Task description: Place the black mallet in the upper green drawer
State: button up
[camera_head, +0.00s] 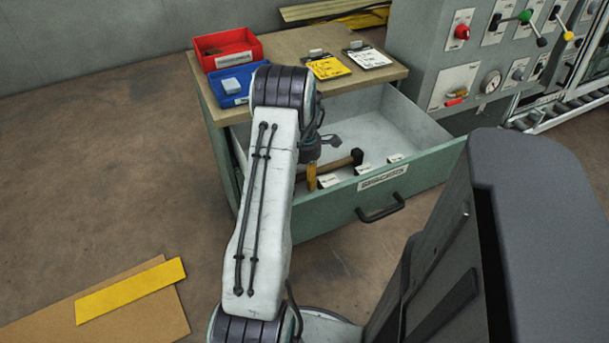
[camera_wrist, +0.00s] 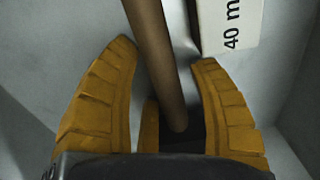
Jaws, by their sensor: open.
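The green drawer (camera_head: 430,180) under the wooden-topped cabinet is pulled open, showing a pale interior. The mallet (camera_head: 338,166) lies inside near the front, with a black head and a brown handle. In the wrist view, the mallet's brown handle (camera_wrist: 152,55) runs between my yellow fingers; its head is not clearly seen there. My gripper (camera_head: 311,178) points down into the drawer at the handle's left end, partly hidden by my arm. In the wrist view my gripper (camera_wrist: 166,52) is open, its fingers on either side of the handle with gaps showing.
Small white labelled blocks (camera_head: 361,171) lie along the drawer's front; one white label (camera_wrist: 230,22) is close to my right finger. Red (camera_head: 227,50) and blue (camera_head: 243,75) bins stand on the cabinet top. A grey control panel (camera_head: 440,60) stands at the right.

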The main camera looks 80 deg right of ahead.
notch_tip(320, 180, up, 12)
jog(key=p, duration=0.2)
jog(key=shift+r, duration=0.15)
dwell(0.4)
